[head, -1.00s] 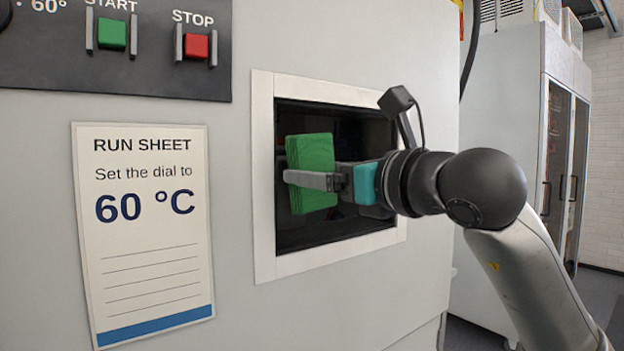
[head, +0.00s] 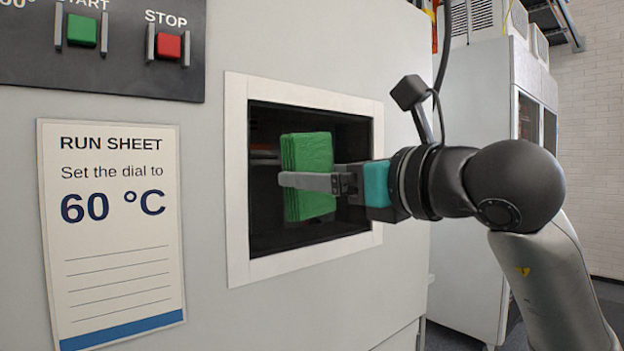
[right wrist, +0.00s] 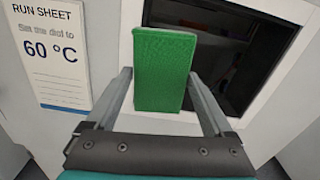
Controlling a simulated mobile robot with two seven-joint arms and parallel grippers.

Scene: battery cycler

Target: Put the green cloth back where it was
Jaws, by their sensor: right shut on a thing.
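The green cloth (head: 307,153) is a folded, upright block in front of the dark window of the machine. My right gripper (head: 318,183) is shut on it, with one finger across its near face. In the right wrist view the cloth (right wrist: 163,70) stands between the two fingers of the gripper (right wrist: 165,90), in front of the white window frame. My left gripper is in neither view.
The white-framed window (head: 238,180) is set in the machine's pale front. A run sheet (head: 110,230) reading 60 °C is on that front to the left. Green START (head: 82,31) and red STOP (head: 169,45) buttons are above. A tall cabinet (head: 470,120) stands at right.

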